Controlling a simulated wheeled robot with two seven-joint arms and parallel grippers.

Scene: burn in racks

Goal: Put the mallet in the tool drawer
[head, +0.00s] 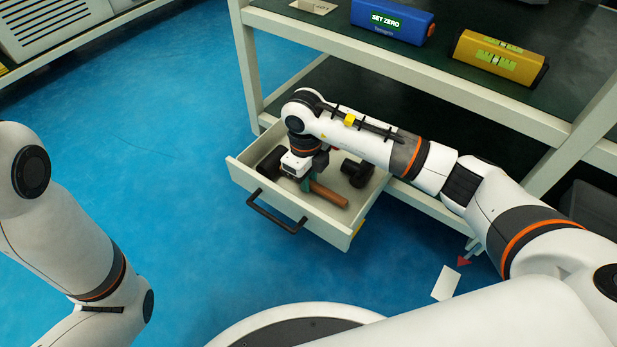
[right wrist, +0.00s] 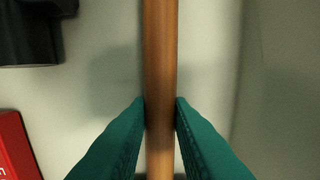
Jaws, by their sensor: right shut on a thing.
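The tool drawer (head: 328,230) is pulled open below the bench, with a black bar handle on its front. The mallet (head: 330,195) is inside the drawer walls, its wooden handle pointing to the right and a dark head (head: 269,164) at the left. My right gripper (head: 306,184) reaches down into the drawer, its green fingers shut on the wooden handle. In the right wrist view the handle (right wrist: 160,50) runs between both fingertips (right wrist: 160,108). I cannot tell whether the mallet touches the drawer floor. My left arm shows at the left, but its gripper is out of frame.
A black tool (head: 357,172) lies in the drawer to the right of my gripper. A red object (right wrist: 16,146) lies in it too. A blue box (head: 392,20) and a yellow box (head: 500,57) stand on the bench above. The blue floor before the drawer is clear.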

